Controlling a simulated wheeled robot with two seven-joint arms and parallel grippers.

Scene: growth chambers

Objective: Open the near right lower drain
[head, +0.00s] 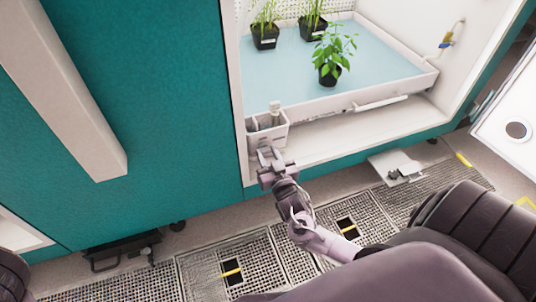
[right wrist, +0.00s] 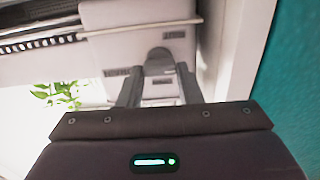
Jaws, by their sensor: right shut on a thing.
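My right gripper (head: 270,156) is at the lower left front corner of the open growth chamber, just below a small white box (head: 272,136). In the right wrist view its two fingers (right wrist: 159,88) are closed on a grey round-ended tab (right wrist: 159,62) below a white housing. I cannot tell from the pictures whether this tab is the drain's handle or how far it is turned; the gripper hides it in the head view. A blue and yellow valve (head: 447,40) sits on the chamber's right inner wall, apart from the gripper. My left gripper is not in view.
A white tray (head: 418,83) with a blue surface holds several plants, one leafy plant (head: 330,70) nearest. A teal panel (head: 170,100) with a long pale handle (head: 75,90) stands left. Metal floor grates (head: 260,262) and a small white plate (head: 395,165) lie below the chamber.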

